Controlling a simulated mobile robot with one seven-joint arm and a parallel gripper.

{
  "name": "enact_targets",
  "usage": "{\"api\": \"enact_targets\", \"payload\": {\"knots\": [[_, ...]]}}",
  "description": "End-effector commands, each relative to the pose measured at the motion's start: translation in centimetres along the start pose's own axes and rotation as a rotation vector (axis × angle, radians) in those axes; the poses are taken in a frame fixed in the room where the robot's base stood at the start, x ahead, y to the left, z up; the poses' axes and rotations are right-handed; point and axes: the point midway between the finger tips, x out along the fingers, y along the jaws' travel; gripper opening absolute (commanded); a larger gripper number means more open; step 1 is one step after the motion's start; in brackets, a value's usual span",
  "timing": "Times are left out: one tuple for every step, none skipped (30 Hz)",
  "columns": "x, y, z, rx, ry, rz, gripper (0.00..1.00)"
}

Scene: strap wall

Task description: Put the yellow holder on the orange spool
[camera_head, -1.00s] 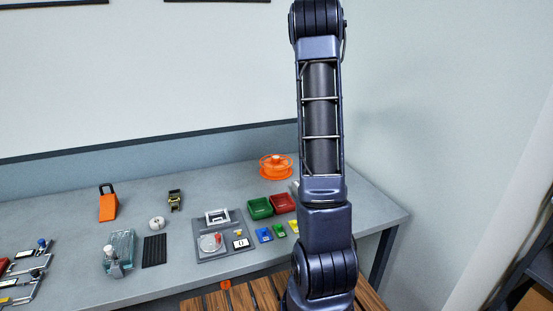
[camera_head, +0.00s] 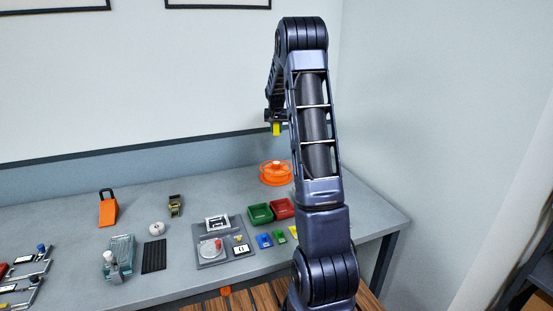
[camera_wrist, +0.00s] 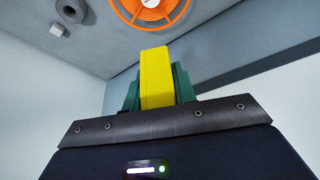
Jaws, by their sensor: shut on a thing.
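My gripper (camera_head: 275,118) is shut on the yellow holder (camera_head: 276,129), a small yellow block, and holds it in the air above the table. In the wrist view the yellow holder (camera_wrist: 156,78) stands out between the green fingers of my gripper (camera_wrist: 155,88). The orange spool (camera_head: 275,172) rests on the table near its back edge, below the holder and apart from it. The orange spool also shows at the top of the wrist view (camera_wrist: 127,12), cut off by the frame edge.
A green bin (camera_head: 260,213) and a red bin (camera_head: 282,208) stand in front of the spool. A grey tray (camera_head: 212,261) with parts lies left of them. An orange padlock-like object (camera_head: 108,209) stands further left. The table left of the spool is clear.

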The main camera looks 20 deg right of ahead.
Motion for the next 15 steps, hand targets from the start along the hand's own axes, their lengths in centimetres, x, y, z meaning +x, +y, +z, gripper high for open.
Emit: {"api": "enact_targets", "payload": {"knots": [[1.1,0.0,0.5,0.0,-0.003,0.001,0.02],[1.7,0.0,0.7,0.0,-0.003,0.001,0.02],[2.5,0.0,1.1,0.0,-0.002,0.0,0.02],[3.1,0.0,1.4,0.0,-0.003,0.001,0.02],[3.7,0.0,1.6,0.0,-0.003,0.0,0.02],[4.5,0.0,1.9,0.0,-0.003,0.0,0.02],[5.1,0.0,2.1,0.0,-0.003,0.0,0.02],[5.7,0.0,2.4,0.001,-0.002,0.0,0.02],[6.5,0.0,2.8,0.001,-0.003,0.0,0.02],[7.1,0.0,3.0,0.001,-0.003,0.0,0.02],[7.6,0.0,3.1,0.001,-0.002,0.0,0.02],[8.2,0.0,3.4,0.001,-0.002,0.0,0.02],[8.6,0.0,3.6,0.001,-0.001,0.0,0.02],[8.9,0.0,3.7,0.001,0.0,0.0,0.02],[9.3,0.0,3.9,0.001,-0.001,0.0,0.02]]}}
